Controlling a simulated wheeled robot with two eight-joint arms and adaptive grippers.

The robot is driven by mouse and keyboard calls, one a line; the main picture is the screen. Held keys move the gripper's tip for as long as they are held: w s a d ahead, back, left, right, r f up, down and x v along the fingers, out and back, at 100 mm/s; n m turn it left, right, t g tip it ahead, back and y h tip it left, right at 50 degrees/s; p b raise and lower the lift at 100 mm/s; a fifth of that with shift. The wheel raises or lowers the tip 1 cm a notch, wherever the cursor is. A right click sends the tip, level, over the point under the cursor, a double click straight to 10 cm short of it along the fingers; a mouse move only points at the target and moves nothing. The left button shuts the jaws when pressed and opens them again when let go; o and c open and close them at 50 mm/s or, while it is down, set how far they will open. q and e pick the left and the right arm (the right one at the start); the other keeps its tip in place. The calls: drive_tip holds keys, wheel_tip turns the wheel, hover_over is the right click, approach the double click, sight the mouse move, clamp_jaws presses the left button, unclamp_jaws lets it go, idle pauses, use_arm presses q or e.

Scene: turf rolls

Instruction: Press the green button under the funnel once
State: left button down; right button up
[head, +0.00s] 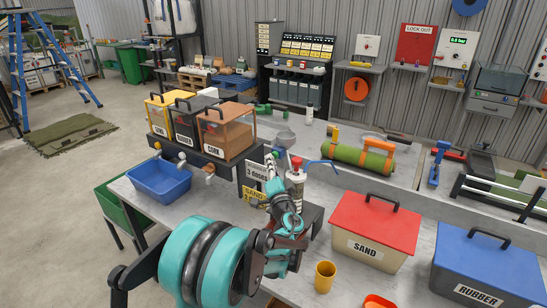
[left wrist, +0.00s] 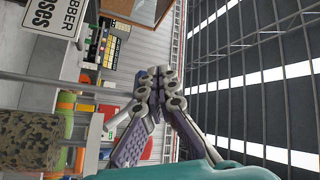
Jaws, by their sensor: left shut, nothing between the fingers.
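A small grey funnel-like cup (head: 285,138) stands behind the dispenser, in the middle of the head view. My left gripper (head: 276,182) is shut and empty, raised in front of the "3 doses" sign (head: 255,172). It also shows in the left wrist view, with its fingers (left wrist: 160,92) together. I cannot clearly make out the green button; the gripper and arm cover much of that area. Whether the fingers touch anything there, I cannot tell. My right gripper is not in view.
The dispenser holds yellow, black and orange bins (head: 226,130) above a blue tray (head: 159,180). A red-lidded sand box (head: 372,232), a blue rubber box (head: 487,268) and a yellow cup (head: 325,277) are at right.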

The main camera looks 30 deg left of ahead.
use_arm(q)
drive_tip(key=shift+s, duration=0.5)
drive_tip(key=shift+s+a, duration=0.15)
drive_tip(key=shift+s, duration=1.1)
drive_tip(key=shift+s+a, duration=0.1)
drive_tip(key=shift+s, duration=1.15)
drive_tip(key=s+d+f+n+g+h, duration=0.1)
drive_tip(key=s+f+n+g+h, duration=0.15)
drive_tip(key=s, duration=0.35)
drive_tip(key=s+d+f+n+g+h, duration=0.1)
drive_tip(key=s+d+f+n+g, duration=0.15)
drive_tip(key=s, duration=0.35)
drive_tip(key=s+d+f+g+h, duration=0.2)
drive_tip(key=s+d+f+h, duration=0.3)
drive_tip(key=s+d, duration=0.2)
drive_tip(key=s+d+f+m+g+h, duration=0.1)
drive_tip(key=s+d+f+h, duration=0.3)
drive_tip(key=s+d, duration=0.3)
drive_tip(key=d+f, duration=0.1)
drive_tip(key=d, duration=0.2)
drive_tip(key=shift+s+d+g+h, duration=0.2)
drive_tip(key=shift+s+g+h, duration=0.1)
drive_tip(key=shift+g+h, duration=0.1)
